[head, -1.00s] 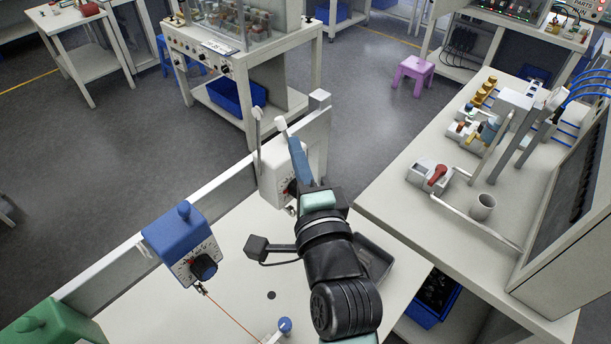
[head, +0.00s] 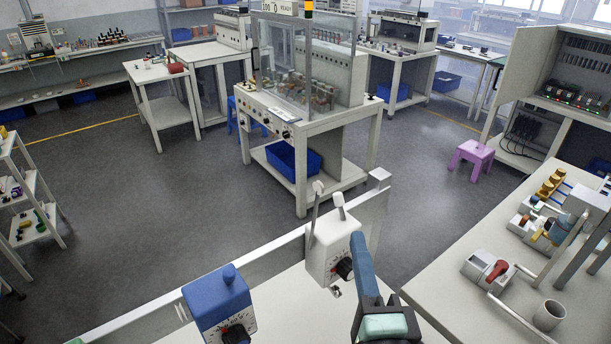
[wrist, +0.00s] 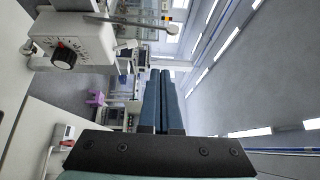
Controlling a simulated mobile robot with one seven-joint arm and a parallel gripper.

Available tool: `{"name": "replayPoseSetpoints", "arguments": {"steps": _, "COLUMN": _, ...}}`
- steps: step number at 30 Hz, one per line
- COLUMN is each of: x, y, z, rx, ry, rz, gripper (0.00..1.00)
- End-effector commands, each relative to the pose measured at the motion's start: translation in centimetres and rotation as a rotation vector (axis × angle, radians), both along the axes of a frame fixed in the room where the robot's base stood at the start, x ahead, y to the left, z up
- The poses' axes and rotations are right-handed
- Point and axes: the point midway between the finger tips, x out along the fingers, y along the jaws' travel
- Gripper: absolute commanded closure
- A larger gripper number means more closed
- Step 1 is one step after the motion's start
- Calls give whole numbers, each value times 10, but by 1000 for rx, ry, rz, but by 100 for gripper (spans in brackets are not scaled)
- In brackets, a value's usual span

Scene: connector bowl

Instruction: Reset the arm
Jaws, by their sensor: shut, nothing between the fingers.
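My gripper (head: 358,240) points up and away at the bottom of the head view, with its blue fingers beside the white dial box (head: 333,250). In the wrist view my gripper (wrist: 160,76) has its two blue fingers side by side, shut and empty. The white dial box (wrist: 75,45) shows at the upper left there, apart from the fingers. Most of my arm is below the head view's lower edge.
A blue dial box (head: 218,305) stands left of my gripper along the bench's back rail (head: 275,253). A bench on the right holds a white block with a red knob (head: 490,270) and a grey cup (head: 549,315). Open floor (head: 130,240) lies beyond.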

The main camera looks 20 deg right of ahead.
Motion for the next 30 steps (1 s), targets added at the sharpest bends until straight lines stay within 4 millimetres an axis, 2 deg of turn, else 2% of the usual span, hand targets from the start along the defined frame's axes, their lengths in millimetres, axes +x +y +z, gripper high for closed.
{"name": "replayPoseSetpoints", "arguments": {"steps": 2, "x": 0, "y": 0, "z": 0, "rx": 0, "ry": 0, "rz": 0, "gripper": 100}}
{"name": "replayPoseSetpoints", "arguments": {"steps": 5, "x": 9, "y": 9, "z": 19, "rx": -101, "ry": -27, "rz": 13, "gripper": 100}}
{"name": "replayPoseSetpoints", "arguments": {"steps": 8, "x": 22, "y": 29, "z": 59, "rx": -322, "ry": -84, "rz": 22, "gripper": 100}}
{"name": "replayPoseSetpoints", "arguments": {"steps": 12, "x": 28, "y": 73, "z": 140, "rx": -746, "ry": -208, "rz": -32, "gripper": 100}}
{"name": "replayPoseSetpoints", "arguments": {"steps": 15, "x": 18, "y": 103, "z": 195, "rx": -1030, "ry": -293, "rz": -131, "gripper": 100}}
{"name": "replayPoseSetpoints", "arguments": {"steps": 18, "x": 1, "y": 128, "z": 240, "rx": -1252, "ry": -358, "rz": -253, "gripper": 100}}
{"name": "replayPoseSetpoints", "arguments": {"steps": 21, "x": -17, "y": 145, "z": 271, "rx": -1402, "ry": -397, "rz": -366, "gripper": 100}}
{"name": "replayPoseSetpoints", "arguments": {"steps": 25, "x": -32, "y": 155, "z": 293, "rx": -1504, "ry": -416, "rz": -460, "gripper": 100}}
{"name": "replayPoseSetpoints", "arguments": {"steps": 30, "x": -36, "y": 158, "z": 299, "rx": -1535, "ry": -416, "rz": -490, "gripper": 100}}
